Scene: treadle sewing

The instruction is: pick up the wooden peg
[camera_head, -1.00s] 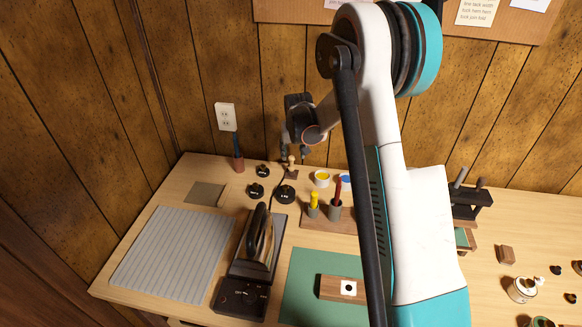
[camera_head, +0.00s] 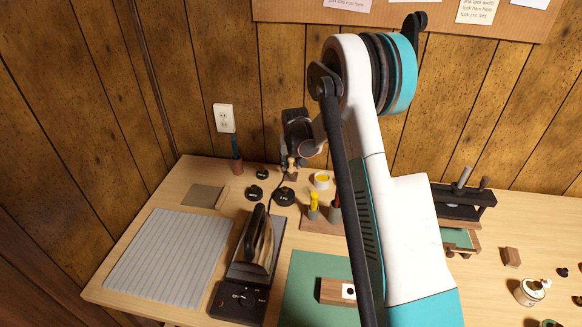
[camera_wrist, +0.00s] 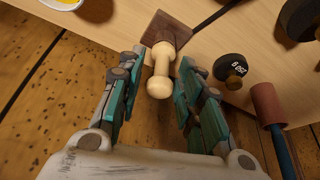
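The wooden peg (camera_wrist: 160,72) is pale, with a rounded knob end and a narrower neck, in the upper middle of the wrist view. It stands at a dark brown square base (camera_wrist: 152,33). My gripper (camera_wrist: 164,66) is open, with one teal-padded finger on each side of the peg and gaps visible between pads and peg. In the head view the peg (camera_head: 292,163) shows small at the back of the table, just below my gripper (camera_head: 291,157), which partly hides it.
Round black weights (camera_head: 284,196) stand close by, and one marked weight (camera_wrist: 229,68) is right of the peg in the wrist view. An iron (camera_head: 258,241) is in front. The panelled wall is close behind.

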